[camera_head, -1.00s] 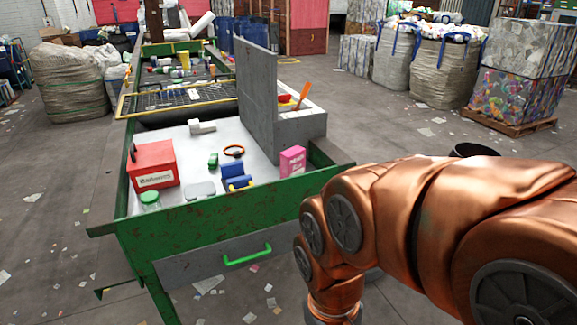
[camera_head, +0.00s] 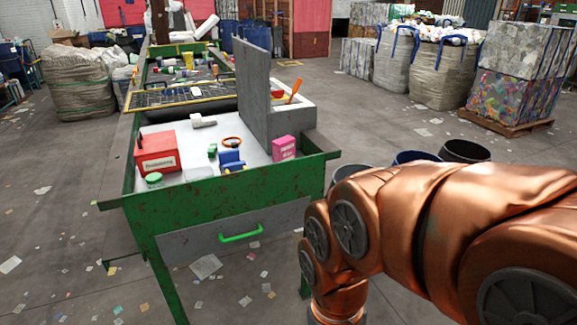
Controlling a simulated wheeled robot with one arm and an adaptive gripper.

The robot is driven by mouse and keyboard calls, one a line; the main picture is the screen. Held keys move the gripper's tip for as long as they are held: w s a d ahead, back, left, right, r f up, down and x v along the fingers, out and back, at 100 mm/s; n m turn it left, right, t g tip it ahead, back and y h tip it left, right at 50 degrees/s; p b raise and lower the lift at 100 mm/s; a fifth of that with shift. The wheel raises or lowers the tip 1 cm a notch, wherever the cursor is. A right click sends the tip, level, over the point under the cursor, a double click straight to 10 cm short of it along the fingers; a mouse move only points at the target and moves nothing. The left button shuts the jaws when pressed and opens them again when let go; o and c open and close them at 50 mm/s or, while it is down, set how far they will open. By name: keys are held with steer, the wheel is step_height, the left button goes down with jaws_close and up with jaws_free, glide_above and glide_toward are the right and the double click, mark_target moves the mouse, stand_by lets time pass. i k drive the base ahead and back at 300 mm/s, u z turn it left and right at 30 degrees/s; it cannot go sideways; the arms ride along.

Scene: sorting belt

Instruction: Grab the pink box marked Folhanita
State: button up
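A small pink box (camera_head: 284,148) with light lettering stands on the white table top at its right side, by the grey divider. The lettering is too small to read. My copper arm reaches in from the right and bends down, well to the right of and nearer than the box. My gripper is below the picture and does not show.
The green sorting table (camera_head: 235,200) has raised edges and a drawer with a green handle (camera_head: 240,233). A red box (camera_head: 156,152), blue object (camera_head: 231,161), green-lidded jar (camera_head: 153,180) and orange ring (camera_head: 232,141) share the top. A grey divider (camera_head: 255,90) rises behind. Bins (camera_head: 466,150) stand right.

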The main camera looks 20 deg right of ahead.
mark_target(284, 149)
steer(key=z, duration=0.15)
steer(key=i, duration=1)
steer(key=u, duration=0.8)
